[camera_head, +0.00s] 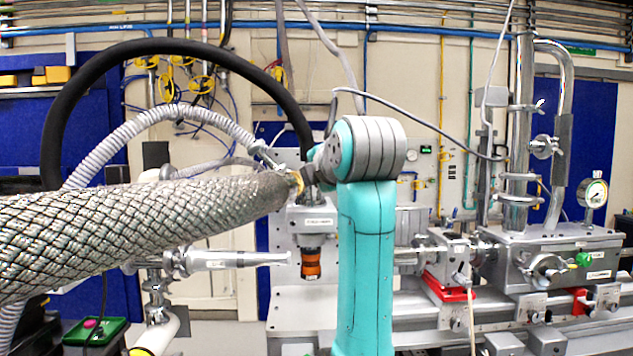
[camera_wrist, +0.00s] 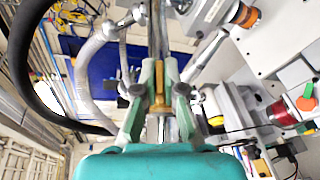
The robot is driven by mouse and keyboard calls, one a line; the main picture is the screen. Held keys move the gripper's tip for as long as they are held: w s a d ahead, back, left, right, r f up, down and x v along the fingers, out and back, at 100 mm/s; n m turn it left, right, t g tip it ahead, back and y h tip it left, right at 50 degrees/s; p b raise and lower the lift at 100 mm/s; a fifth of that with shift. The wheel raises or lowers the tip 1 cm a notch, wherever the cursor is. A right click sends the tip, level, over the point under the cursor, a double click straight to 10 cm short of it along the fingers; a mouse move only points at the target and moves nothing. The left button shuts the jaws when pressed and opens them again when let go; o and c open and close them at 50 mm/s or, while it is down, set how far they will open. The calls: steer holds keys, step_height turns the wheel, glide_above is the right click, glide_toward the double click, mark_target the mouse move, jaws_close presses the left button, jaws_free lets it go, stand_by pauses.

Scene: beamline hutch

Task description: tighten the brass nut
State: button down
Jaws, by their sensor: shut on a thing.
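In the wrist view, the brass nut (camera_wrist: 160,92) is a small gold-coloured piece between the two green fingers of my gripper (camera_wrist: 159,72). The fingers are closed on it from both sides. A metal pipe runs on in line with the nut. In the head view, a bit of gold (camera_head: 298,182) shows at the end of the large braided hose, beside my gripper (camera_head: 308,174). The hose and my teal arm hide most of the gripper and nut there. How tightly the nut sits cannot be told.
The braided hose (camera_head: 140,228) fills the left foreground. A black hose (camera_head: 62,105) arches above it. An orange-banded cylinder (camera_head: 311,262) hangs close to my arm. Steel beamline parts, with a gauge (camera_head: 595,193) and green knob (camera_head: 584,259), stand at right.

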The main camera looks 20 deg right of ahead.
steer(key=shift+w+a+r+n+g, duration=0.15)
steer(key=shift+a+r+n+g, duration=0.15)
steer(key=shift+a+n+g, duration=0.45)
steer(key=shift+d+n, duration=0.25)
steer(key=c, duration=1.3)
jaws_free()
steer(key=shift+h, duration=0.3)
steer(key=shift+r, duration=0.5)
step_height(320, 180, up, 8)
steer(key=shift+r, duration=0.5)
